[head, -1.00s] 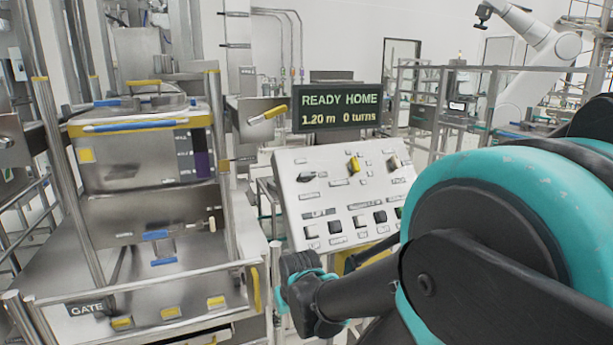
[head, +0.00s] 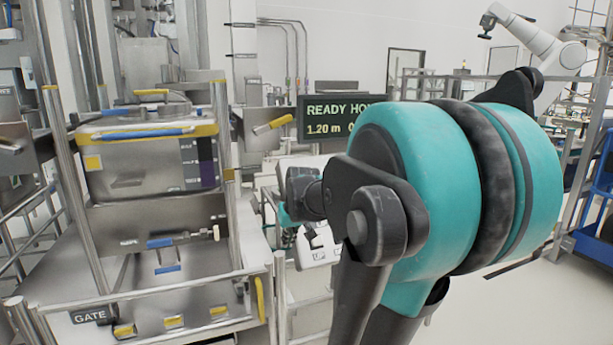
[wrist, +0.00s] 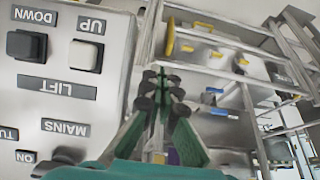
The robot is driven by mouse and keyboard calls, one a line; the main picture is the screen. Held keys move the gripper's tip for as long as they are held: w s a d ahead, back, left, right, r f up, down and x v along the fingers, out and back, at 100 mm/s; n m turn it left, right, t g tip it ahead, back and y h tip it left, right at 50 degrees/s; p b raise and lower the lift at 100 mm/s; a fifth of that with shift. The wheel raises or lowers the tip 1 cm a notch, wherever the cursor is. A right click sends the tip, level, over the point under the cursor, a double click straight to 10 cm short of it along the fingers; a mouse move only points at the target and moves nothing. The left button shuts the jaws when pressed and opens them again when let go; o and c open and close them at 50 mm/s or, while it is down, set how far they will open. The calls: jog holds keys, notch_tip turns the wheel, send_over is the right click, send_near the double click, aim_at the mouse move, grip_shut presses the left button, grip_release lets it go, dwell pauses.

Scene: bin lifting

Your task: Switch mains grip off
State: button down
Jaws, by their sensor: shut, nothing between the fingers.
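In the wrist view a tilted control panel (wrist: 105,70) fills the left side, its lettering upside down. It carries a MAINS label (wrist: 65,128) and an ON label (wrist: 25,156). A dark rounded shape (wrist: 68,154) beside ON is partly cut off; I cannot tell its setting. My gripper (wrist: 160,78) is shut and empty, just right of the panel's edge, apart from the labelled controls. In the head view my arm hides most of the panel (head: 318,250) and the gripper's fingertips are not clear.
A black (wrist: 24,44) and a white button (wrist: 85,56) sit by the LIFT label. A display (head: 325,118) stands behind my arm. Left are a yellow-handled lever (head: 270,124), a steel bin (head: 130,170) with yellow rim, and a frame with a GATE label (head: 90,316).

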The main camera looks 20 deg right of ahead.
jog(key=w+d+r, duration=0.4)
jog(key=r, duration=0.4)
jog(key=w+d+r+t, duration=0.1)
jog(key=w+d+r, duration=0.2)
jog(key=r, duration=0.6)
jog(key=w+d+r, duration=0.4)
jog(key=w+r, duration=0.1)
jog(key=r, duration=0.3)
jog(key=shift+w+d+r+t, duration=0.15)
jog(key=shift+w+d+t, duration=0.15)
jog(key=shift+d+t, duration=0.1)
jog(key=x, duration=0.9)
jog(key=shift+w, duration=0.15)
jog(key=f, duration=0.1)
jog(key=s+f, duration=0.1)
jog(key=f, duration=0.1)
jog(key=shift+s, duration=0.3)
jog(key=shift+s+f, duration=0.35)
jog(key=shift+f, duration=0.15)
